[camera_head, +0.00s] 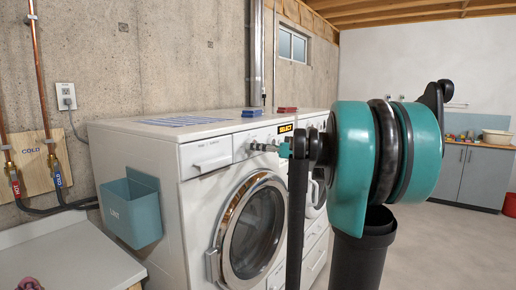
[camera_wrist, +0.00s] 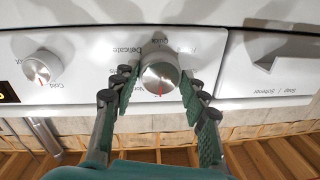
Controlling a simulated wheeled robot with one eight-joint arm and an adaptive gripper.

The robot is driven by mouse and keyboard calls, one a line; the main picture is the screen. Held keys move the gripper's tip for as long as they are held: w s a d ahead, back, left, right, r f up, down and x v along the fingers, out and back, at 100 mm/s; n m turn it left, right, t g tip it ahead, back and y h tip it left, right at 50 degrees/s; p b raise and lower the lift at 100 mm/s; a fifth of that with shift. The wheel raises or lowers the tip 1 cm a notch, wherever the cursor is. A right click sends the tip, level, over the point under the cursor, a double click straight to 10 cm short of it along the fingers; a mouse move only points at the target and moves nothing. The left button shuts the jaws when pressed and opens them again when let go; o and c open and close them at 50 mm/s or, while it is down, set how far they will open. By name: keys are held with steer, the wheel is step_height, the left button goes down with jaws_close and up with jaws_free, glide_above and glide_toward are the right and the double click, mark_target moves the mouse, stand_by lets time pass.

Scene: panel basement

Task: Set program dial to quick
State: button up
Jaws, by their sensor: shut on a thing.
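The program dial (camera_wrist: 160,72) is a round silver knob on the washer's white front panel. Its red mark points down in the wrist view. The upside-down word "Quick" is at the opposite side, above the dial. "Delicate" is at the upper left, and other labels are partly hidden by the fingers. My gripper (camera_wrist: 158,84) is shut on the dial, with one green-padded finger on each side. In the head view the gripper (camera_head: 277,148) reaches the panel of the white washer (camera_head: 190,210) from the right, and the dial is mostly hidden.
A second dial (camera_wrist: 41,68) marked "Cold" is left of the program dial in the wrist view. The soap drawer (camera_wrist: 268,50) is at the right. In the head view, a blue lint bin (camera_head: 131,212) hangs on the washer's side. Open floor lies at the right.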

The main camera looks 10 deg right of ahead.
steer(key=shift+c, duration=0.5)
steer(key=shift+m, duration=0.4)
steer(key=shift+s+a+n+t+h, duration=0.1)
steer(key=shift+n+t+h, duration=0.25)
steer(key=shift+n, duration=5.5)
steer(key=shift+s+n+t+h, duration=0.1)
steer(key=shift+n+t+h, duration=0.3)
steer(key=shift+n, duration=5.5)
steer(key=shift+a+n+t+h, duration=0.1)
steer(key=shift+n+t+h, duration=0.25)
steer(key=shift+n, duration=5.5)
